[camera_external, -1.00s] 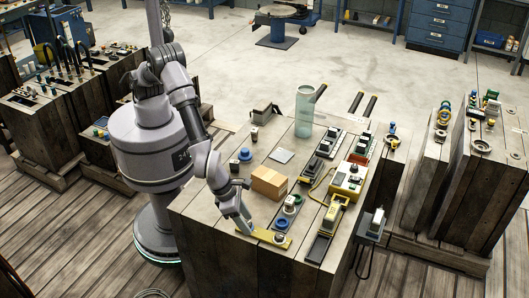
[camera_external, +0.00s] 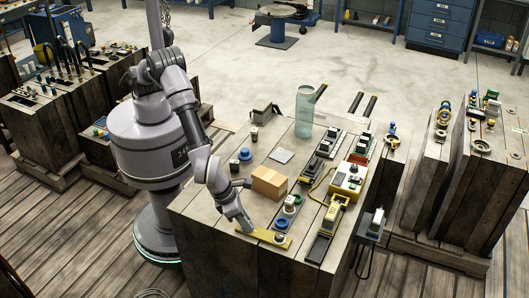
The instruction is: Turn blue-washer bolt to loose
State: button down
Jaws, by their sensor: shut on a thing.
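A yellow plate (camera_external: 266,238) lies near the front edge of the wooden block table, with a small round fitting (camera_external: 279,238) towards its right end. My gripper (camera_external: 246,229) points down at the left part of this plate, low and close to its surface. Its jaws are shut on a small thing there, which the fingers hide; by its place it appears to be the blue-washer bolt. The washer's colour and the bolt's head cannot be made out.
A yellow device (camera_external: 333,214) lies further right. The table's left front corner is bare.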

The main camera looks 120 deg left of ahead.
jog(key=n+g+p, duration=0.1)
jog(key=n, duration=0.2)
jog(key=shift+w+r+n+y+p, duration=0.1)
jog(key=shift+n+y+p, duration=0.2)
jog(key=shift+y+p, duration=0.1)
jog(key=n+g+p, duration=0.1)
jog(key=n, duration=0.2)
jog(key=shift+w+d+n+y, duration=0.1)
jog(key=shift+n+y, duration=0.2)
jog(key=shift+y, duration=0.1)
jog(key=n, duration=0.1)
jog(key=n+g, duration=0.1)
jog(key=n, duration=0.1)
jog(key=shift+w+f+n+g+b, duration=0.1)
jog(key=shift+f+n+g+b, duration=0.2)
jog(key=shift+b, duration=0.1)
jog(key=shift+n+g+b, duration=0.8)
jog(key=shift+n+b, duration=0.25)
jog(key=shift+n, duration=0.85)
jog(key=shift+r, duration=0.1)
jog(key=c, duration=1.2)
grip_release()
jog(key=shift+o, duration=0.2)
